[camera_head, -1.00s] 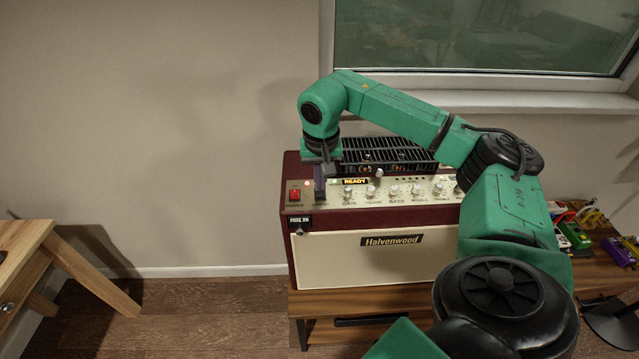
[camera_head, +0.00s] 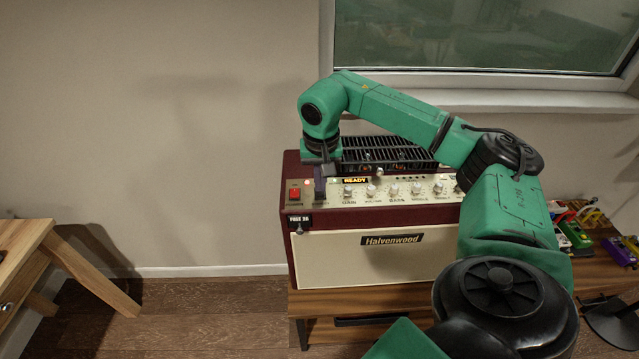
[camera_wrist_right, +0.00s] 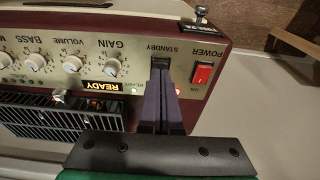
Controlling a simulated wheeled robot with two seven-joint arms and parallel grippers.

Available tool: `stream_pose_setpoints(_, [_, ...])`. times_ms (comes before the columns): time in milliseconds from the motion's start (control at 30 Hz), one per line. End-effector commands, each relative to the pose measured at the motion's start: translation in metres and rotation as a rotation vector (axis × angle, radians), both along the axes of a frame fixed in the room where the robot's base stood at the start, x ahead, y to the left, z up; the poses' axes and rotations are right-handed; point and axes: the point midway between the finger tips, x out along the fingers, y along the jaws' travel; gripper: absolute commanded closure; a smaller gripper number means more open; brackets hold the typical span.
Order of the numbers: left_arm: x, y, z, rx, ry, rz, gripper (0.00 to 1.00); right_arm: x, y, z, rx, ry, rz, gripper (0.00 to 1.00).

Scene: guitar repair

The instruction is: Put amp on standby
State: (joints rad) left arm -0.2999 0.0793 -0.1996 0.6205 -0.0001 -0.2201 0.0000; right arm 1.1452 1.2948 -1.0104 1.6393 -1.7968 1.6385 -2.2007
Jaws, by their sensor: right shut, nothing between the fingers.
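The amp (camera_head: 390,260) is a dark red and cream Halvenwood cabinet with a control panel on its upper front. My right gripper (camera_head: 320,187) is shut and empty, pointing down at the left part of the panel. In the right wrist view, the tips of the right gripper (camera_wrist_right: 160,72) are at the black standby switch (camera_wrist_right: 160,66), at or touching it; contact cannot be told exactly. The fingers partly cover the switch. The red power switch (camera_wrist_right: 202,73) is beside it. A "READY" display (camera_wrist_right: 99,87) is lit. My left gripper is not in view.
Several knobs, including the gain knob (camera_wrist_right: 112,67), line the panel beside the standby switch. A black grille (camera_head: 390,150) is on top of the amp. Colourful pedals (camera_head: 574,235) lie on the wooden table at right. A wooden stool (camera_head: 95,270) stands at left.

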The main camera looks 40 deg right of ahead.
Motion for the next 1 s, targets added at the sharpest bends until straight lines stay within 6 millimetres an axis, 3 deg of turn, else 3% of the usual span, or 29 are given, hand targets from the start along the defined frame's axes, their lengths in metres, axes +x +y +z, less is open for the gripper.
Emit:
stream_pose_setpoints(833, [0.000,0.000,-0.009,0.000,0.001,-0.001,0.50,0.000,0.000,-0.014,0.000,0.000,0.000,1.00])
stream_pose_setpoints(1000, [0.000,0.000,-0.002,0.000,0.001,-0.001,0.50,0.000,0.000,-0.005,0.000,0.000,0.000,1.00])
